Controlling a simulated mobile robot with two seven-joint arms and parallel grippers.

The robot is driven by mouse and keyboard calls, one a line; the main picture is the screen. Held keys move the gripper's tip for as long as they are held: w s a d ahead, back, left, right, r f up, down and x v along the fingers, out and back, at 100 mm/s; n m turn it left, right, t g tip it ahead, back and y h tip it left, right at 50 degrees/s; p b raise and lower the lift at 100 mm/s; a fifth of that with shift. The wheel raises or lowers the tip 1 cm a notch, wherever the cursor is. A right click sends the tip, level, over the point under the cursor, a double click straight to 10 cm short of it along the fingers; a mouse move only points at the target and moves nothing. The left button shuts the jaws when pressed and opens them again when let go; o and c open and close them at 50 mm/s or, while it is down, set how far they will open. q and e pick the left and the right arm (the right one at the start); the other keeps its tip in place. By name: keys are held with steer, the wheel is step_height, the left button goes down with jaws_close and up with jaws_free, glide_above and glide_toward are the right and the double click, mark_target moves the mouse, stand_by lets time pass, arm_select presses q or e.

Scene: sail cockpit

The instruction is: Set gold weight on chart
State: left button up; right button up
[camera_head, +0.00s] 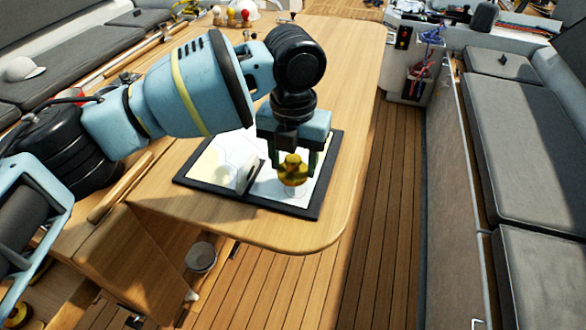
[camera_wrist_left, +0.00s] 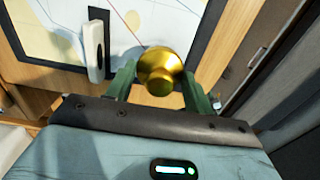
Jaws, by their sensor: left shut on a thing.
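The gold weight (camera_head: 293,170) is a small brass-coloured knobbed piece. My left gripper (camera_head: 294,172) is shut on it, over the right part of the chart. In the left wrist view the weight (camera_wrist_left: 161,70) sits between the green fingers of the left gripper (camera_wrist_left: 160,82). The chart (camera_head: 225,152) is a pale sheet in a dark frame on the wooden table; it also shows in the left wrist view (camera_wrist_left: 135,20). I cannot tell whether the weight touches the chart. My right gripper is not in view.
A white and dark upright piece (camera_head: 247,174) stands on the chart, left of the weight. The table (camera_head: 345,60) is bare to the right and ends in a rounded front edge. Small coloured items (camera_head: 231,17) stand at the back. A grey-cushioned bench (camera_head: 520,130) runs along the right.

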mark_target(293, 172)
arm_select(q)
steer(key=shift+f, duration=1.35)
steer(key=shift+f, duration=0.2)
steer(key=o, duration=1.2)
steer(key=shift+o, duration=0.2)
steer(key=shift+r, duration=0.15)
step_height(293, 172, up, 12)
